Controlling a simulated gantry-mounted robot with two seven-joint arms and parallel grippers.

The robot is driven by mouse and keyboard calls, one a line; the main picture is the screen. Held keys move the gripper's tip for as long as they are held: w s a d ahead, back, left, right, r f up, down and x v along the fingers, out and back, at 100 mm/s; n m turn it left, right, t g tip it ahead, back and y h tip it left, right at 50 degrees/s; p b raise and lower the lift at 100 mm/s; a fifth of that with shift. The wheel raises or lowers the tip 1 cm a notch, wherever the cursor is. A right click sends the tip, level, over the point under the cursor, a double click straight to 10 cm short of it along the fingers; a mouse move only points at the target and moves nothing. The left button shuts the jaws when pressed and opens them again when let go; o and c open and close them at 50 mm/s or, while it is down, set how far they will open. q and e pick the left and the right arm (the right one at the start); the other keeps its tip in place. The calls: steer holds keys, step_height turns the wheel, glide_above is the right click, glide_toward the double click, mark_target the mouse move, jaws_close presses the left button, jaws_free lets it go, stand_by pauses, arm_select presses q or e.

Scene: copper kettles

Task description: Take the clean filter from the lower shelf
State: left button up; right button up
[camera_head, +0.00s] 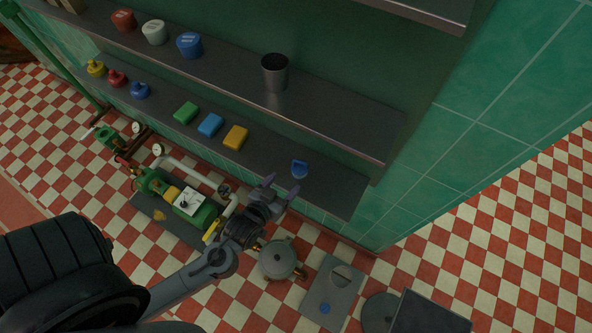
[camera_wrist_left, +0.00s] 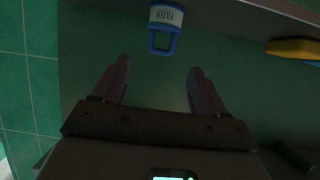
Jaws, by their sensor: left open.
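The filter (camera_head: 299,169) sits near the right end of the lower shelf (camera_head: 335,195). In the left wrist view the filter (camera_wrist_left: 165,17) shows a white band lettered FILTER and a blue loop handle turned toward my gripper. My left gripper (camera_head: 282,187) is open and empty at the shelf's front edge, just short of the filter. In the left wrist view its two fingers (camera_wrist_left: 159,75) are spread, with the handle beyond them, roughly centred between the tips. Nothing is between the fingers. My right gripper is not in view.
Yellow (camera_head: 235,137), blue (camera_head: 210,125) and green (camera_head: 186,112) blocks lie left of the filter on the same shelf. The upper shelf (camera_head: 340,125) overhangs behind, bearing a dark metal cup (camera_head: 275,73). A green pump (camera_head: 195,208) and a grey round vessel (camera_head: 277,259) stand below.

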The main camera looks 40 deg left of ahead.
mark_target(299, 171)
arm_select(q)
steer(key=x, duration=0.4)
steer(key=shift+w+f, duration=0.1)
steer(key=shift+w, duration=0.2)
steer(key=shift+p+x, duration=0.45)
steer(key=shift+x, duration=2.55)
steer(key=shift+s+f, duration=0.1)
steer(key=c, duration=1)
